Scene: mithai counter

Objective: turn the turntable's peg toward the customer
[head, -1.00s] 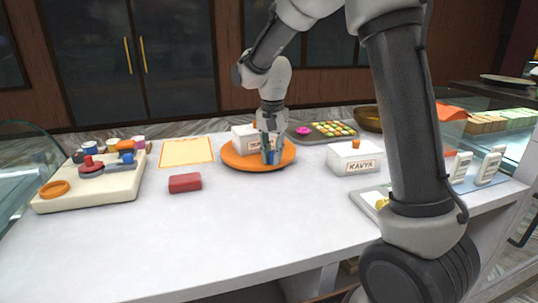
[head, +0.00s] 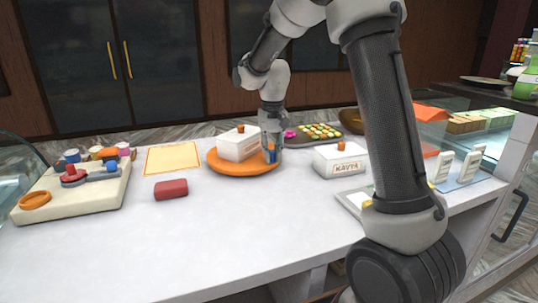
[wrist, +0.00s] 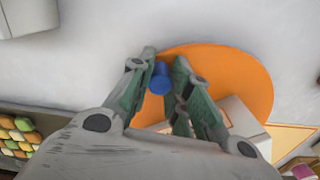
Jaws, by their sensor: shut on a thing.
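The orange round turntable (head: 240,170) lies on the white counter, and it also shows in the wrist view (wrist: 235,75). A white box (head: 237,145) with a small orange knob sits on it, turned at an angle. The blue peg (wrist: 160,78) stands near the turntable's rim, on its right side in the head view. My gripper (head: 271,155) points down there and is shut on the peg, with one finger on each side in the wrist view. The fingers partly cover the peg in the head view.
A white box labelled KAVYA (head: 341,160) stands just right of my gripper. Behind it is a tray of sweets (head: 318,132). The front counter is clear.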

